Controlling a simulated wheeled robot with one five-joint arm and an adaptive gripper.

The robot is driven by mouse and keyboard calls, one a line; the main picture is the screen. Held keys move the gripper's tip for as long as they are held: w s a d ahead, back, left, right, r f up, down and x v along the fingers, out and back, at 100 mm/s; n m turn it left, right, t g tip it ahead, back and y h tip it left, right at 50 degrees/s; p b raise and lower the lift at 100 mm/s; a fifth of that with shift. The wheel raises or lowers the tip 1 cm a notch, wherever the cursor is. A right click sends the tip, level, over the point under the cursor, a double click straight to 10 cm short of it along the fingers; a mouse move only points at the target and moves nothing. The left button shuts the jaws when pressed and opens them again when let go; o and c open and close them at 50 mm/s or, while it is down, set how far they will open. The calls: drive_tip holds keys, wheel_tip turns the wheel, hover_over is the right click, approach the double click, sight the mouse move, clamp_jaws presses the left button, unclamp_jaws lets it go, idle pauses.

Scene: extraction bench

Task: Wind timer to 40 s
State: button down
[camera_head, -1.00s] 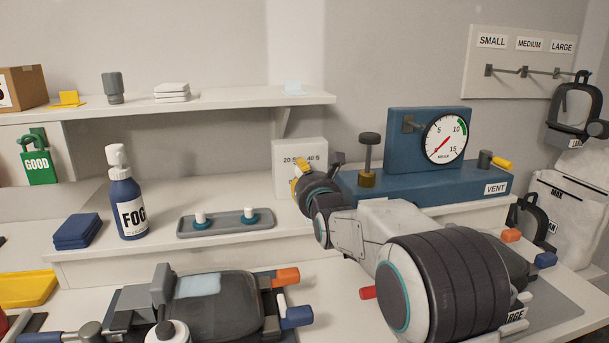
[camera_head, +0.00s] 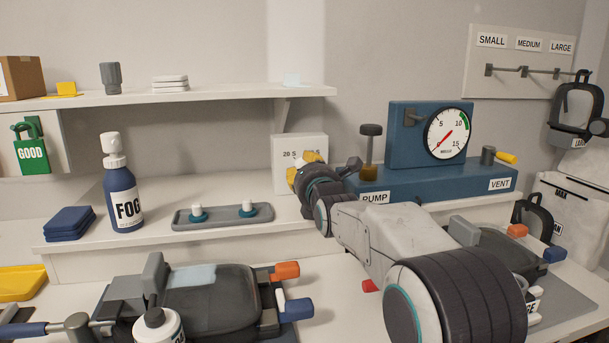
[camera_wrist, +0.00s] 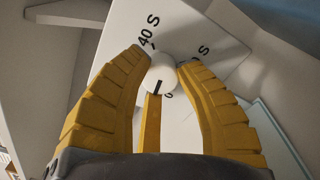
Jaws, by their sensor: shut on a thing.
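The timer (camera_head: 287,148) is a white box standing on the bench below the shelf, with "20 S" readable on its face. In the wrist view its white face (camera_wrist: 185,25) shows "40 S" at upper left, another "S" at right and a partly hidden "0" below. A round white knob (camera_wrist: 160,75) with a short black line sits on that face. My gripper (camera_wrist: 162,78) has its yellow fingers closed on the knob from both sides. In the head view my gripper (camera_head: 305,165) is at the timer's front and covers part of its markings. I cannot tell exactly which mark the knob's line points at.
The blue pump unit with its gauge (camera_head: 447,133) stands close to the right of my gripper. A tray (camera_head: 222,223) with two white-topped pieces and a blue FOG bottle (camera_head: 123,190) are to the left. The shelf (camera_head: 200,94) runs above.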

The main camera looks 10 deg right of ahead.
drive_tip(key=shift+r+m, duration=0.2)
drive_tip(key=shift+m, duration=0.3)
drive_tip(key=c, duration=1.3)
unclamp_jaws()
drive_tip(key=o, duration=0.5)
drive_tip(key=shift+w+f, duration=0.1)
drive_tip(key=shift+f, duration=0.05)
